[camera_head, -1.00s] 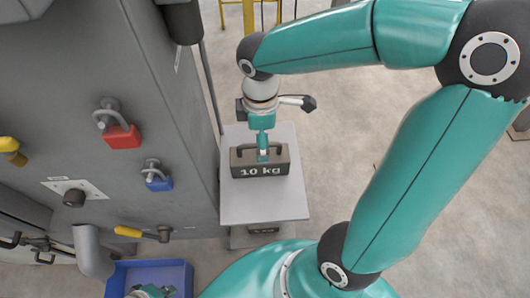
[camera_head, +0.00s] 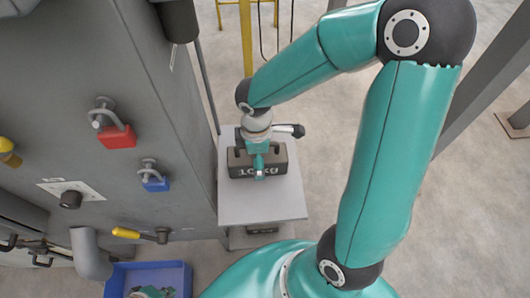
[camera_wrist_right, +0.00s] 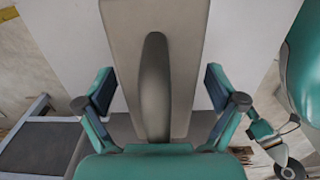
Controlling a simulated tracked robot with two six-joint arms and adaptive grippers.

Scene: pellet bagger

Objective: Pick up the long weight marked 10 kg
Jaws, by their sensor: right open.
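The long weight marked 10 kg (camera_head: 274,158) is a dark grey block with handles on top. It stands on a pale stand (camera_head: 262,205). My right gripper (camera_head: 259,173) is above it and hides part of its label. In the right wrist view the open fingers of the right gripper (camera_wrist_right: 158,88) lie on either side of a handle (camera_wrist_right: 154,85), with a gap on both sides. The weight's top (camera_wrist_right: 185,25) fills the middle of that view.
A grey machine cabinet (camera_head: 150,60) with red (camera_head: 116,137) and blue (camera_head: 155,184) padlocks stands close on the left. The blue bin (camera_head: 182,272) is at the bottom. Another dark weight (camera_head: 262,230) sits below the stand's top. Open floor lies to the right.

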